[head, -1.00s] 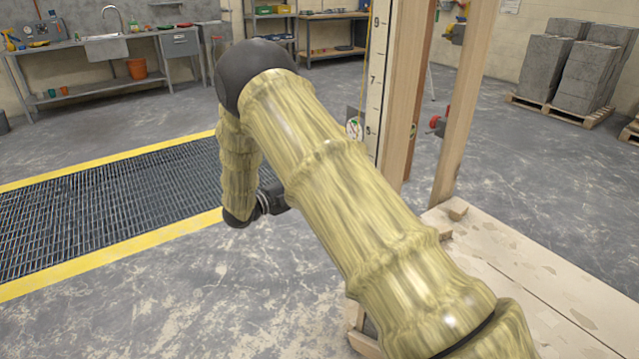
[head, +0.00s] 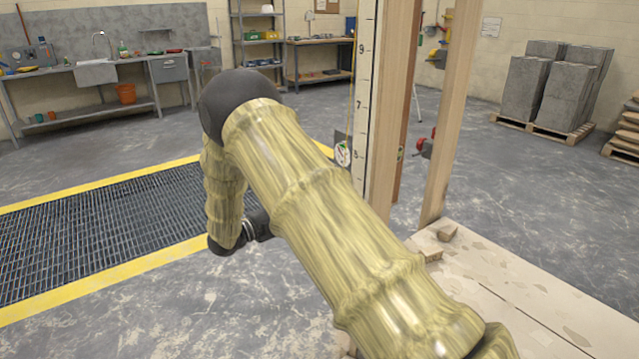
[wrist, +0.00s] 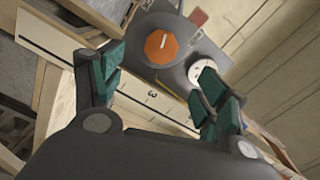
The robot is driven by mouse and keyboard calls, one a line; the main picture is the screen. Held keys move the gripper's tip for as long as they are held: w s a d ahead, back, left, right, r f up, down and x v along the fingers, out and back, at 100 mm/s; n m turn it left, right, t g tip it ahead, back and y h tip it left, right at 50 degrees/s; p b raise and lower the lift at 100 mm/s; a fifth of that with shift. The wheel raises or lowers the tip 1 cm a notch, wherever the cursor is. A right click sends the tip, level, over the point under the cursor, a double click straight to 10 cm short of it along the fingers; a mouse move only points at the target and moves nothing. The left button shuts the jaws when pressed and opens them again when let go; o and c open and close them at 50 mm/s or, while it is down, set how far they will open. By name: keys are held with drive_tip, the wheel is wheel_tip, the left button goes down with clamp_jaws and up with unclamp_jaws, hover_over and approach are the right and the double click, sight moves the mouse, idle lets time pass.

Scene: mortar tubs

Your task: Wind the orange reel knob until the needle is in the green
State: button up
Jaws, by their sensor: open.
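The orange reel knob (wrist: 161,46) shows in the wrist view as a round disc with a pale line on it, set on a grey plate. A round white dial (wrist: 203,72) sits just right of it, partly hidden by a finger, and its needle is too small to read. In the head view a small white dial (head: 342,154) shows beside the measuring board, and my arm hides what is below it. My gripper (wrist: 165,90) is open and empty, its green-padded fingers apart, with the knob beyond them and not touched.
A white measuring board (head: 366,90) with numbers stands against wooden posts (head: 452,110). A pale worktable (head: 530,290) lies at the right front. A floor grating (head: 100,225) with yellow edges is at left. Stacked grey blocks (head: 550,85) stand on pallets at back right.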

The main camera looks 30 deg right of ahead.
drive_tip(key=shift+f, duration=0.1)
drive_tip(key=n+b, duration=0.1)
drive_tip(key=b, duration=0.5)
drive_tip(key=d+n+b, duration=0.1)
drive_tip(key=b, duration=0.5)
drive_tip(key=shift+w+d+b, duration=0.15)
drive_tip(key=shift+w+b, duration=0.1)
drive_tip(key=shift+b, duration=0.15)
drive_tip(key=d, duration=0.3)
drive_tip(key=d+b, duration=0.1)
drive_tip(key=d, duration=0.3)
drive_tip(key=w+d, duration=0.1)
drive_tip(key=d, duration=0.2)
drive_tip(key=shift+d+b, duration=0.35)
drive_tip(key=shift+d, duration=0.05)
drive_tip(key=shift+a, duration=0.1)
drive_tip(key=c, duration=1)
